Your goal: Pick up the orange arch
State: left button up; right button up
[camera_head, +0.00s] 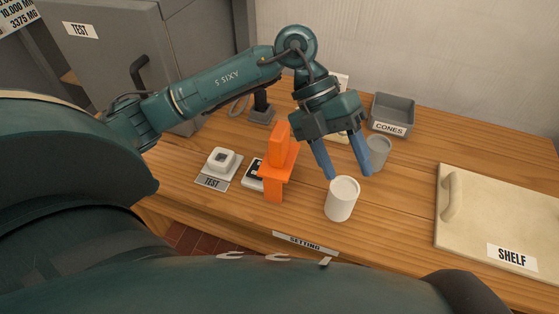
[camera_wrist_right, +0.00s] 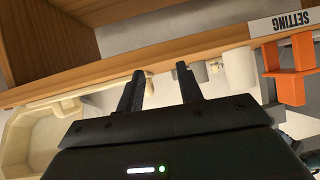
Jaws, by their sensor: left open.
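The orange arch (camera_head: 272,184) stands upright on the wooden table in the head view, left of my left gripper. It also shows at the right of the right wrist view (camera_wrist_right: 291,88), where it appears upside down. My left gripper (camera_head: 349,175) is open, with blue fingers pointing down just above and behind a white cup (camera_head: 341,202). Nothing is held between its fingers. My right gripper (camera_wrist_right: 160,70) shows only in the right wrist view. Its dark fingers are apart and empty, near the table's front edge and away from the arch.
A grey cup (camera_head: 379,154) stands behind the white cup. A grey CONES bin (camera_head: 391,113) is at the back. A pale SHELF board (camera_head: 500,215) with a handle lies at the right.

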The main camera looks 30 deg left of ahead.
aim_at(281, 132)
pick_arm(q)
jog(key=w+a+r+n+t+y, duration=0.1)
jog(key=a+y, duration=0.1)
jog(key=a, duration=0.2)
jog(key=w+a+r+n+t+y, duration=0.1)
jog(key=w+a+y, duration=0.1)
jog(key=a, duration=0.3)
jog(key=w+a+r+n+y, duration=0.1)
jog(key=a+y, duration=0.3)
jog(key=a, duration=0.1)
jog(key=shift+w+a+t+b, duration=0.2)
jog(key=shift+w+t+b, duration=0.15)
jog(key=shift+t+b, duration=0.05)
jog(key=f, duration=0.6)
jog(key=shift+a+f, duration=0.3)
jog(key=shift+a, duration=0.05)
jog(key=f, duration=0.3)
jog(key=f+p, duration=0.1)
jog(key=f, duration=0.1)
jog(key=shift+w+a+f, duration=0.1)
jog(key=shift+a+f, duration=0.1)
jog(key=shift+a, duration=0.1)
jog(key=shift+f, duration=0.4)
pick_arm(e)
jog(key=shift+a, duration=0.1)
pick_arm(q)
jog(key=c, duration=1.1)
pick_arm(e)
jog(key=shift+r, duration=0.2)
